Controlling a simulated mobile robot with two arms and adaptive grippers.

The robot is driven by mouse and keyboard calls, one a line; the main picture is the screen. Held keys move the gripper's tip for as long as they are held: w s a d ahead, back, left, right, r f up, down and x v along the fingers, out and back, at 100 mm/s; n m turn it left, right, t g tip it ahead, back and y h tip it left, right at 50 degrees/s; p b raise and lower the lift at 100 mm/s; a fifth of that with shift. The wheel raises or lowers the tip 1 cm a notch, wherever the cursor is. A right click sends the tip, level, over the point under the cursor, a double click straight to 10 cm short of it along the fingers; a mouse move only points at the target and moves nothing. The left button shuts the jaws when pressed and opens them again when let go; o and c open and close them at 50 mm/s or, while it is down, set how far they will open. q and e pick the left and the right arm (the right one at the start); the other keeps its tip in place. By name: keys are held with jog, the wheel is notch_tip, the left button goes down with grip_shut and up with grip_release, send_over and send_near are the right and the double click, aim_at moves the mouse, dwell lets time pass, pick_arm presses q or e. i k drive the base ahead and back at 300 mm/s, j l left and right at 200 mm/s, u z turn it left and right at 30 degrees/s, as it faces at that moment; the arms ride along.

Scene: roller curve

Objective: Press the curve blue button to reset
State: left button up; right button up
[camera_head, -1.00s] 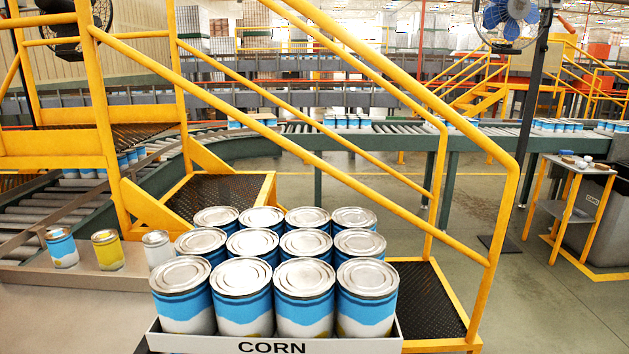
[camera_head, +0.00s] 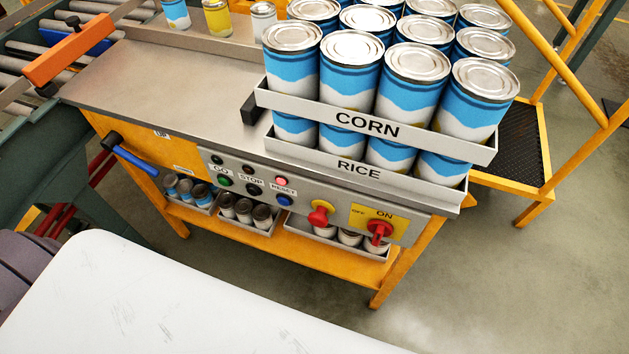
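The blue button (camera_head: 284,200) sits on the grey control panel (camera_head: 335,215) at the front of the workstation. It is below the RESET label, and a lit pinkish-red lamp (camera_head: 281,181) is above that label. To its left are a black button (camera_head: 253,190) under STOP and a green button (camera_head: 224,181) under GO. Neither of my grippers shows in this view, and nothing covers the blue button.
Red knobs (camera_head: 320,215) and (camera_head: 378,231) are right of the buttons. CORN (camera_head: 370,122) and RICE (camera_head: 357,166) trays of cans overhang the panel's top right. Small cans fill the lower shelf. Yellow stairs stand at right.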

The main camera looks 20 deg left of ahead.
aim_at(283, 202)
jog(key=u, duration=0.9)
